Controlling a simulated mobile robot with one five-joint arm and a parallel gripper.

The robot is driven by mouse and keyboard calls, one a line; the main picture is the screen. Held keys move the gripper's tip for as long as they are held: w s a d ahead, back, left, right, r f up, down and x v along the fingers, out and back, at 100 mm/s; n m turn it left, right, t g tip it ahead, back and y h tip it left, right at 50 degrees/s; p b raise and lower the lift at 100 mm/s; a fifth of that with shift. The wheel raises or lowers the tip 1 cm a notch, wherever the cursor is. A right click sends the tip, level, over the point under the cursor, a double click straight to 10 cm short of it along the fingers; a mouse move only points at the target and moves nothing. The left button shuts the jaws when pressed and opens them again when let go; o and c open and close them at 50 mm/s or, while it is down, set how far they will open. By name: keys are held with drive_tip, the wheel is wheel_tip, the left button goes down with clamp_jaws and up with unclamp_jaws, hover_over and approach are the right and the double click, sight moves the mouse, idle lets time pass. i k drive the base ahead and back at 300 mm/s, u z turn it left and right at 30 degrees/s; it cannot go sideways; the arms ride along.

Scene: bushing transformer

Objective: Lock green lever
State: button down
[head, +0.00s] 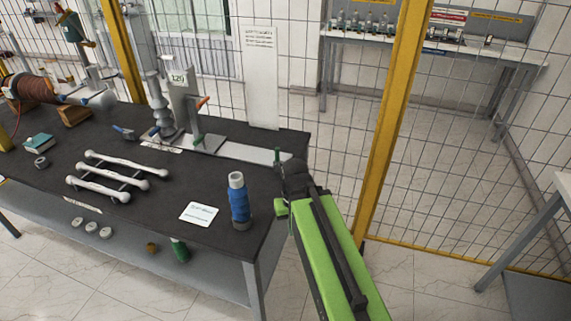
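A small dark green upright lever (278,155) shows at the right end of a flat light grey plate (250,153), near the back right corner of the dark workbench. My gripper (287,165) is dark and sits at the end of my green arm, right beside this lever in the picture. The gripper's fingers are seen from behind and blend together. I cannot tell whether they touch the lever or whether they are open or shut. The lower part of the lever is partly hidden.
A grey fixture (186,105) with an orange handle stands at the plate's left. A blue bottle (238,203) stands on the bench's right edge, near a white card (199,213). White rods (120,178) lie further left. A yellow post (392,125) and mesh fence stand behind.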

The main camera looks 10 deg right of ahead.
sight(277, 166)
drive_tip(key=u, duration=0.4)
drive_tip(key=k, duration=1.25)
drive_tip(key=u, duration=0.3)
drive_tip(key=i, duration=0.7)
drive_tip(key=u, duration=0.25)
drive_tip(key=k, duration=0.85)
drive_tip(key=z, duration=0.15)
drive_tip(key=i, duration=0.95)
drive_tip(key=u, duration=0.1)
